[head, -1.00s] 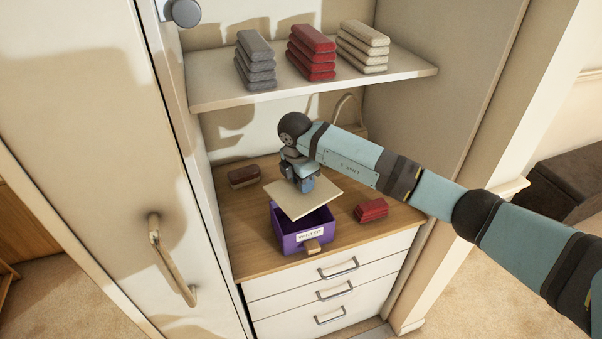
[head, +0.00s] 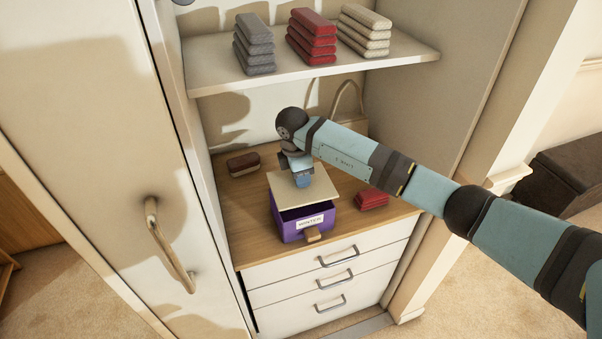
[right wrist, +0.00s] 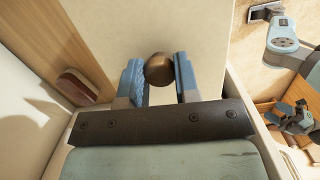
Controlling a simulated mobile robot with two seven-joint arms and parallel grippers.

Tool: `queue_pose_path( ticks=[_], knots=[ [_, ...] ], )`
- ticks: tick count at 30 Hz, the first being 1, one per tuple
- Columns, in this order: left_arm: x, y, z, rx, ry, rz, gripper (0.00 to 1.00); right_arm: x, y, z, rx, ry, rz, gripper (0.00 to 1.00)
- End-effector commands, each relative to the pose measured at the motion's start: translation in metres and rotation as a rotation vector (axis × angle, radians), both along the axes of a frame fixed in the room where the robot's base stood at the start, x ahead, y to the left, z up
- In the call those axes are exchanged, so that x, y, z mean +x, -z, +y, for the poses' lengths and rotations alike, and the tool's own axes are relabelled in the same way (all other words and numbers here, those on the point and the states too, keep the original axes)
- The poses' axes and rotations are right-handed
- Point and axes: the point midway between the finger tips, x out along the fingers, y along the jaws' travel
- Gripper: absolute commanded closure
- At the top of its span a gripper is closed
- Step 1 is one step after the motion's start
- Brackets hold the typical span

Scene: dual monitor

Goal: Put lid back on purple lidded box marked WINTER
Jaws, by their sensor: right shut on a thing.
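The purple box (head: 295,231) marked WINTER stands on the wooden counter, with a tan handle on its front. Its pale lid (head: 318,189) is over it, looking slightly turned against the box; a dark gap shows beneath its front edge. My right gripper (head: 303,181) is above the lid and shut on its round brown knob (right wrist: 159,68), which shows between the blue fingers in the right wrist view. The lid (right wrist: 155,25) fills the middle there. My left gripper (right wrist: 295,118) seems to show small at that view's right edge; its jaws are unclear.
A folded red cloth (head: 371,199) lies close to the right of the box. A brown brush-like object (head: 243,164) lies at the back left. The shelf (head: 310,75) above holds grey, red and cream stacks. A basket handle (head: 348,98) rises behind my arm.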

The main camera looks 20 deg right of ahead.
Motion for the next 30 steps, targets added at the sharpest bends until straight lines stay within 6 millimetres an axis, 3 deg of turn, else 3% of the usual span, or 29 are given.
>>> queue_pose_path(
  ticks=[18,30],
  knots=[
    [-0.001,0.032,0.000,-0.002,0.000,0.011,0.45,0.000,0.039,0.000,0.001,-0.001,-0.001,0.94],
    [0.001,0.026,-0.001,-0.007,-0.003,0.004,0.45,0.000,0.044,0.000,0.000,-0.001,-0.001,0.94]
  ],
)
